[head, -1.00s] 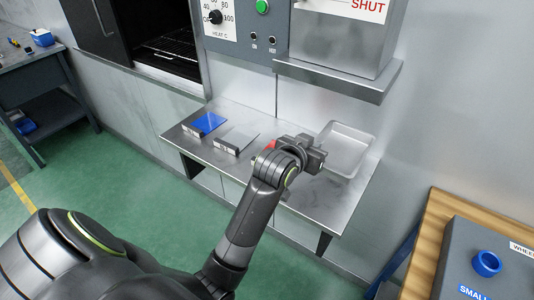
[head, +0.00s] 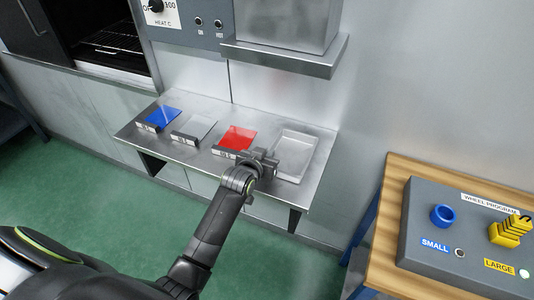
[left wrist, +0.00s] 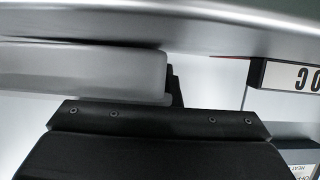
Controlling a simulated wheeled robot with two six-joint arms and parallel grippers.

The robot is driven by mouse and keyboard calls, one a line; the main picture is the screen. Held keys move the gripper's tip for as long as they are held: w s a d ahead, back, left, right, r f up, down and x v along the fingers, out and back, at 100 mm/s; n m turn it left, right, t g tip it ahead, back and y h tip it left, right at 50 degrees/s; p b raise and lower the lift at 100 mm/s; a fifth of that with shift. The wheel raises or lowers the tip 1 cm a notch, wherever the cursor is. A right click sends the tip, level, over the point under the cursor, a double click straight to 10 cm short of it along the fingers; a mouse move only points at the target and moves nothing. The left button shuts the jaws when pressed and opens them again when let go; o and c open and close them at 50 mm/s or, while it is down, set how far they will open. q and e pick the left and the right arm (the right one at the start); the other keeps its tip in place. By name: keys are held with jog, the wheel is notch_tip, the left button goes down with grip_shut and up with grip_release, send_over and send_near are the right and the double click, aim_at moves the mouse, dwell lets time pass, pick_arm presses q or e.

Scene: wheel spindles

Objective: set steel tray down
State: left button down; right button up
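The steel tray (head: 298,143) is a shallow, empty rectangular pan at the right end of the steel shelf (head: 318,172). It looks level, low over or on the shelf; I cannot tell whether its whole base touches. My left gripper (head: 270,161) is at the tray's left rim and appears shut on it. In the left wrist view a pale grey tray wall (left wrist: 85,75) lies against a dark finger (left wrist: 174,86); the other finger is hidden. My right gripper is out of view.
Blue (head: 163,117), grey (head: 194,128) and red (head: 238,139) plates with labelled fronts lie left of the tray. A steel ledge (head: 285,58) overhangs behind. A wooden bench (head: 393,200) with a grey control box (head: 420,220) stands at the right.

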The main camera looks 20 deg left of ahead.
pick_arm(q)
jog(key=shift+f, duration=0.1)
jog(key=c, duration=2.1)
grip_release()
jog(key=o, duration=0.4)
jog(key=shift+r, duration=0.2)
jog(key=b+v, duration=0.1)
jog(key=v, duration=1.1)
